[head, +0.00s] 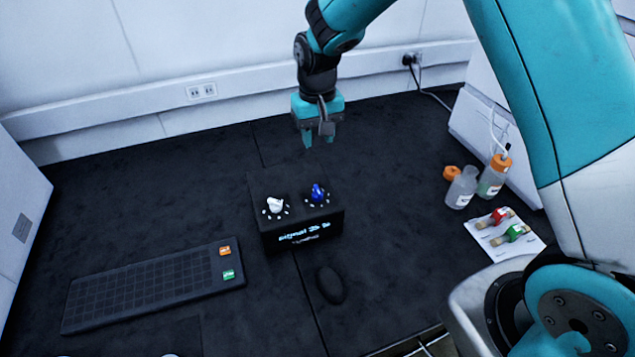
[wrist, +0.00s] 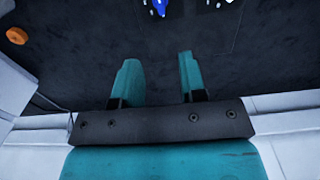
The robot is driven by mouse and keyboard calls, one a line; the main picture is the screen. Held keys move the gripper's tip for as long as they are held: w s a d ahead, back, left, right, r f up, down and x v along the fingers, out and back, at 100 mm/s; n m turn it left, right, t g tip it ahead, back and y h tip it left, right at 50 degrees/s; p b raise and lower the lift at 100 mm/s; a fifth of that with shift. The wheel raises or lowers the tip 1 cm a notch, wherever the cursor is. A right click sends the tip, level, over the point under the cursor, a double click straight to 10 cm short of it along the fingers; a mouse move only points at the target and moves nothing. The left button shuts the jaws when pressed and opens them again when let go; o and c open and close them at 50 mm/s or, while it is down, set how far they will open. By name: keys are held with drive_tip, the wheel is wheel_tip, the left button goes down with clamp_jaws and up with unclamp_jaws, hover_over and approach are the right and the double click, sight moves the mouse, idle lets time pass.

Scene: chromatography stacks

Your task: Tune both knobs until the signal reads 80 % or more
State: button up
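The black tuning box (head: 263,185) stands on the dark bench. It has a white knob (head: 275,205) at left and a blue knob (head: 317,192) at right, each ringed by white marks. Its lit front display (head: 305,233) seems to begin with "Signal", but the number is too blurred to read surely. My gripper (head: 320,142) is above and behind the box, pointing down, with its fingers apart and nothing between them. In the wrist view, the open fingers (wrist: 158,80) show, with the blue knob (wrist: 160,7) at the top edge and part of the white knob (wrist: 219,2) beside it.
A black keyboard (head: 150,285) with orange and green keys lies front left. A mouse (head: 330,285) lies in front of the box. Bottles (head: 462,188) and a white card (head: 510,240) with red and green vials are at right.

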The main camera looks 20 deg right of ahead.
sight(318, 190)
wheel_tip(318, 190, down, 16)
drive_tip(key=p, duration=0.3)
drive_tip(key=shift+p, duration=0.4)
clamp_jaws()
